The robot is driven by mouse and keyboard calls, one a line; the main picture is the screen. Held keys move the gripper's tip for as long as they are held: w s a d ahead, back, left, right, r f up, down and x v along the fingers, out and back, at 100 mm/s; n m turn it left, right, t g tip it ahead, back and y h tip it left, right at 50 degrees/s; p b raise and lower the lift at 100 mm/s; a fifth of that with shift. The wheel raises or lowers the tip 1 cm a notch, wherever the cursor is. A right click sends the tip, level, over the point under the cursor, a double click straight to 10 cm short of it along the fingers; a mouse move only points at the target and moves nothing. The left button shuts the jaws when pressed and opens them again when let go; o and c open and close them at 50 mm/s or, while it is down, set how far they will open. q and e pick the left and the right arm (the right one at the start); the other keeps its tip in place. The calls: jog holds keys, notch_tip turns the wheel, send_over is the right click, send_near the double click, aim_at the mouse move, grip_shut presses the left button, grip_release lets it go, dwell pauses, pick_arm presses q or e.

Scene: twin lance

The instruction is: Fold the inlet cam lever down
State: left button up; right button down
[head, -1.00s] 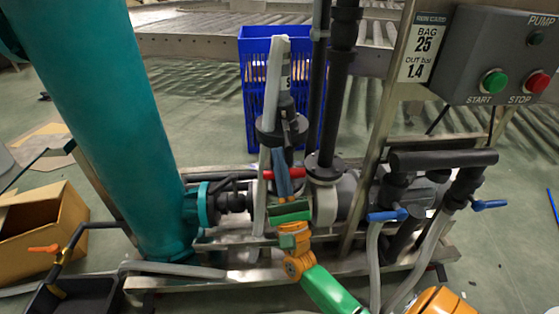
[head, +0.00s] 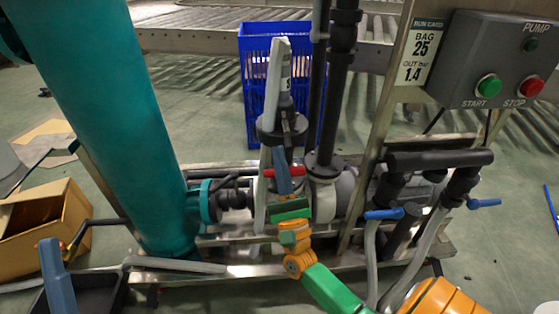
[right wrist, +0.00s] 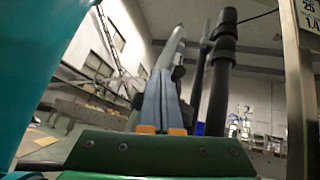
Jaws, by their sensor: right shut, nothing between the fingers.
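A short red lever (head: 298,171) shows low on the pump piping in the head view, its middle hidden behind my right gripper. I cannot tell for certain that it is the inlet cam lever. My right gripper (head: 281,150) points up in front of it, just below a dark grey collar (head: 268,133); contact is unclear. Its blue-grey fingers are together and empty, also in the right wrist view (right wrist: 163,75). A blue-grey finger of my left gripper (head: 50,242) stands at the lower left; its opening cannot be judged.
A pale grey lance (head: 275,85) rises beside black pipes (head: 338,100). A teal column (head: 95,120) stands left, a control box (head: 505,60) upper right. Blue-handled valves (head: 384,214) are at right. A blue crate (head: 255,50) stands behind; a black tray (head: 100,290) lies lower left.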

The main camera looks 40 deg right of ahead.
pick_arm(q)
jog(key=w+f+n+g+y+p, duration=0.15)
jog(key=w+f+g+y, duration=0.4)
jog(key=f, duration=0.55)
jog(key=s+a+f+g+p, duration=0.1)
jog(key=s+f+g, duration=0.1)
jog(key=f+g, duration=0.2)
jog(key=s+a+f+g+p, duration=0.1)
jog(key=s+a+f+g, duration=0.1)
jog(key=f+g, duration=0.3)
jog(key=shift+f+y, duration=0.35)
jog(key=shift+f, duration=1.65)
